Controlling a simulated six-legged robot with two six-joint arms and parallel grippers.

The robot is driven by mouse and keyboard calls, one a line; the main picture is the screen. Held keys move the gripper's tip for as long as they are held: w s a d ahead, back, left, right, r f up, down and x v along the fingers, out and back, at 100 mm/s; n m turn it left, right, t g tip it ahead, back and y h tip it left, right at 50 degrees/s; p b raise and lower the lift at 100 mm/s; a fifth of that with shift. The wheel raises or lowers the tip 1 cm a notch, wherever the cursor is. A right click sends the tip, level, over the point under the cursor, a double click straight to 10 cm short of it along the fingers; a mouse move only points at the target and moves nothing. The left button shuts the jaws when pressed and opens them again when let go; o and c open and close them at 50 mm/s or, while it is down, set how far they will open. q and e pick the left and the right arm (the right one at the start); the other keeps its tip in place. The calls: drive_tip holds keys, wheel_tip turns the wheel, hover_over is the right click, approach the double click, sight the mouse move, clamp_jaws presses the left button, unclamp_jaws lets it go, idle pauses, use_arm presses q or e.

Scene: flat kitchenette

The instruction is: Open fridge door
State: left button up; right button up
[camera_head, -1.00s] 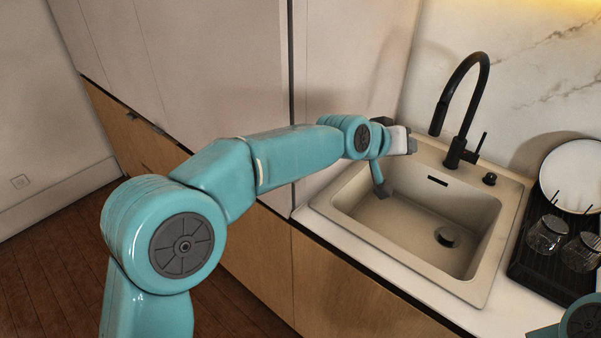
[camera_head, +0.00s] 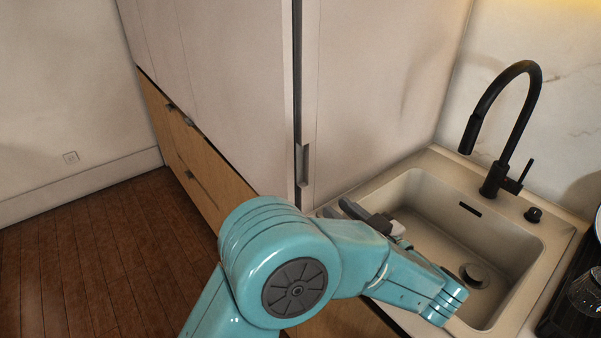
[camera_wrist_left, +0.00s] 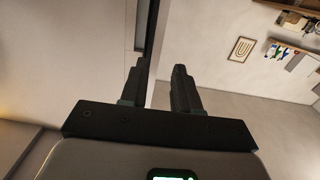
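The fridge front is a tall pale panel (camera_head: 235,80), with a dark vertical gap along its right side. A small recessed grey handle (camera_head: 304,164) sits low beside that gap. The door looks shut. My left gripper (camera_head: 337,208) is below and right of the handle, over the sink's left edge, apart from the handle. In the left wrist view, the left gripper (camera_wrist_left: 160,64) has its two dark fingers spread with nothing between them; a dark vertical strip shows behind. My right gripper is out of view.
The sink (camera_head: 440,225) and black faucet (camera_head: 505,125) stand at the right, close to my left arm. Wooden drawers (camera_head: 195,150) with dark handles run below the pale panels. Wooden floor (camera_head: 95,260) at the left is clear.

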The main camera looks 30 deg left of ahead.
sight(291, 169)
use_arm(q)
drive_tip(key=p+x, duration=0.3)
drive_tip(key=x, duration=1.2)
drive_tip(key=shift+w+a+f, duration=0.1)
drive_tip(key=shift+a, duration=0.3)
drive_tip(key=shift+w+a, duration=0.1)
